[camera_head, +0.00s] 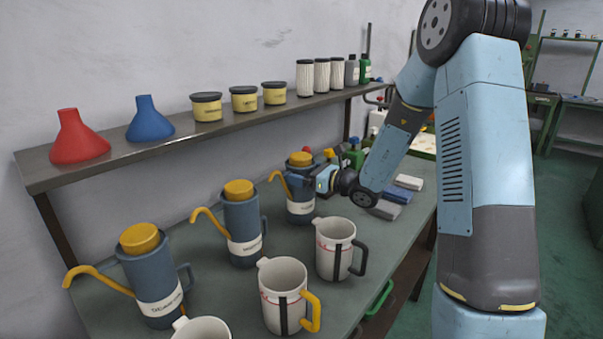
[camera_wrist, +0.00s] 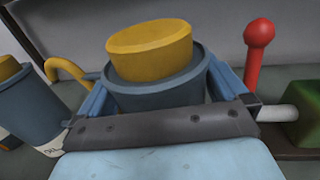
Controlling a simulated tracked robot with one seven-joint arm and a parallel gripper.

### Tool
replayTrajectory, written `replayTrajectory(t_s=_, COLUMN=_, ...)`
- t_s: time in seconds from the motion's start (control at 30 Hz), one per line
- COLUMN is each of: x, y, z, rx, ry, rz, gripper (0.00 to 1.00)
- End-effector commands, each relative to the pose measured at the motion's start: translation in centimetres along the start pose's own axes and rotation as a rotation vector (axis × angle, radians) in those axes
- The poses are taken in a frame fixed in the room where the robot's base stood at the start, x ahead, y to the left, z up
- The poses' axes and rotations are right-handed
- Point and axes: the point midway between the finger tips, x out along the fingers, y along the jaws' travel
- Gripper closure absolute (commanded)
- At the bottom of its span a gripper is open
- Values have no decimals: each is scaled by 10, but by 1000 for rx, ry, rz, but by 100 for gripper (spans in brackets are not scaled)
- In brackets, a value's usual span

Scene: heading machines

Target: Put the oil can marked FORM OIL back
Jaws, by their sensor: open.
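Three blue-grey oil cans with yellow caps and hooked yellow spouts stand on the bench: a near one (camera_head: 152,275), a middle one (camera_head: 242,222) and a far one (camera_head: 301,210). Each has a white label; I cannot read for sure which says FORM OIL. My gripper (camera_head: 303,181) is at the upper part of the far can. In the wrist view, my open fingers (camera_wrist: 158,68) lie on either side of this can (camera_wrist: 155,94), below its yellow cap (camera_wrist: 150,50). Whether they touch it I cannot tell. The middle can (camera_wrist: 28,105) shows at left.
White measuring jugs (camera_head: 285,292) (camera_head: 336,245) stand along the bench front. A shelf (camera_head: 150,148) above holds funnels, yellow tins and white filters. Grey and blue blocks (camera_head: 400,192) lie right of the far can. A red-knobbed lever (camera_wrist: 258,45) and green block (camera_wrist: 305,118) are close by.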

Motion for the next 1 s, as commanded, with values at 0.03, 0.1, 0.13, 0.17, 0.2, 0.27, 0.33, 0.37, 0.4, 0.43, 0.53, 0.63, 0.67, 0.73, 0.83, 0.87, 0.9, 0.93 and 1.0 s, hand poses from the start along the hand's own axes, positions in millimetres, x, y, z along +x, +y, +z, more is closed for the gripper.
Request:
replayTrajectory(t_s=0.03, x=0, y=0, z=2, rx=-1, ry=0, rz=0, gripper=0)
replayTrajectory(t_s=0.1, x=-6, y=-1, z=2, rx=-1, ry=1, rz=-2, gripper=0)
replayTrajectory(t_s=0.13, x=-9, y=-1, z=2, rx=-1, ry=1, rz=-2, gripper=0)
replayTrajectory(t_s=0.17, x=-13, y=-1, z=1, rx=-1, ry=1, rz=-3, gripper=0)
replayTrajectory(t_s=0.2, x=-19, y=-1, z=2, rx=-1, ry=1, rz=-4, gripper=0)
replayTrajectory(t_s=0.27, x=-29, y=-1, z=2, rx=-1, ry=1, rz=-3, gripper=0)
replayTrajectory(t_s=0.33, x=-43, y=-2, z=2, rx=-1, ry=1, rz=-5, gripper=0)
replayTrajectory(t_s=0.37, x=-49, y=-2, z=2, rx=-1, ry=1, rz=-4, gripper=0)
replayTrajectory(t_s=0.4, x=-58, y=-1, z=2, rx=-1, ry=1, rz=-5, gripper=0)
replayTrajectory(t_s=0.43, x=-64, y=-1, z=2, rx=-1, ry=1, rz=-5, gripper=0)
replayTrajectory(t_s=0.53, x=-82, y=-1, z=2, rx=-1, ry=0, rz=-4, gripper=0)
replayTrajectory(t_s=0.63, x=-98, y=-1, z=2, rx=-1, ry=1, rz=-4, gripper=0)
replayTrajectory(t_s=0.67, x=-102, y=-2, z=2, rx=-1, ry=0, rz=-4, gripper=0)
replayTrajectory(t_s=0.73, x=-109, y=-1, z=2, rx=-1, ry=0, rz=-3, gripper=0)
replayTrajectory(t_s=0.83, x=-116, y=0, z=2, rx=-1, ry=1, rz=-2, gripper=0)
replayTrajectory(t_s=0.87, x=-118, y=0, z=2, rx=-2, ry=1, rz=0, gripper=0)
replayTrajectory(t_s=0.9, x=-119, y=1, z=3, rx=-6, ry=3, rz=4, gripper=0)
replayTrajectory(t_s=0.93, x=-120, y=3, z=4, rx=-13, ry=6, rz=11, gripper=0)
replayTrajectory(t_s=1.0, x=-119, y=12, z=9, rx=-43, ry=20, rz=43, gripper=0)
